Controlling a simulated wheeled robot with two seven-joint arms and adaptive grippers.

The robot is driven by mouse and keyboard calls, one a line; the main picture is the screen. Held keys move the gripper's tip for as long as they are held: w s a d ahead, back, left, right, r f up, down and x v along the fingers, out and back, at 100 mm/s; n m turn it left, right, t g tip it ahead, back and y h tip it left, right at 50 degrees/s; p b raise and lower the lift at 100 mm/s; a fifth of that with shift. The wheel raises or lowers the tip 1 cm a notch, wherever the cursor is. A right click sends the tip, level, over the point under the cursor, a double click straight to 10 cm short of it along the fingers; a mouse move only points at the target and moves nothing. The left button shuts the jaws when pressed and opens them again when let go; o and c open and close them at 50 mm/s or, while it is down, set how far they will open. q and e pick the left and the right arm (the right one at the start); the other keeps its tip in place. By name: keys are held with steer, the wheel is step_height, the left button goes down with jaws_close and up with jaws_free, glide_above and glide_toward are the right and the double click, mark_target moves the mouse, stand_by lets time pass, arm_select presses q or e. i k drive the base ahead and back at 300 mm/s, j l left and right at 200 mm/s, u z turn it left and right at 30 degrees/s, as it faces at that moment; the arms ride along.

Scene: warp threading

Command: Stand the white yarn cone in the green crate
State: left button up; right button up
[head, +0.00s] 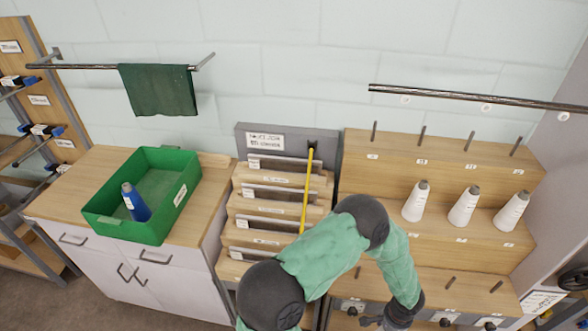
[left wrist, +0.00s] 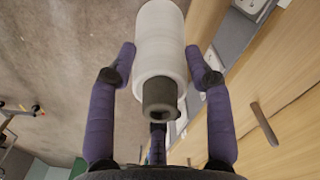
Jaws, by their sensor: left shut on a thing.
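A white yarn cone (left wrist: 160,45) is between the purple fingers of my left gripper (left wrist: 161,68) in the left wrist view. The gripper is shut on it, with the cone's grey tip pointing towards the camera. In the head view my left arm reaches to the bottom edge, and the held cone does not show there. The green crate (head: 107,224) stands on the left cabinet, with a blue yarn cone (head: 137,207) standing inside near its front left. Most of the crate's floor is bare. My right gripper is not in view.
Three white cones (head: 465,206) stand on the right wooden peg rack (head: 440,152). A stepped rack with labelled slats (head: 275,208) and a yellow rod (head: 307,190) stands between the rack and the cabinet (head: 85,222). A green cloth (head: 158,90) hangs on a wall rail above the crate.

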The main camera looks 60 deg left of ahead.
mark_target(164, 187)
steer(key=k+j+u, duration=0.1)
steer(key=k+j, duration=0.55)
steer(key=k+j+u, duration=0.1)
steer(key=k+j, duration=0.5)
steer(key=u, duration=0.45)
steer(key=j+u, duration=0.15)
steer(key=u, duration=0.3)
steer(key=j+u, duration=0.1)
steer(key=u, duration=0.35)
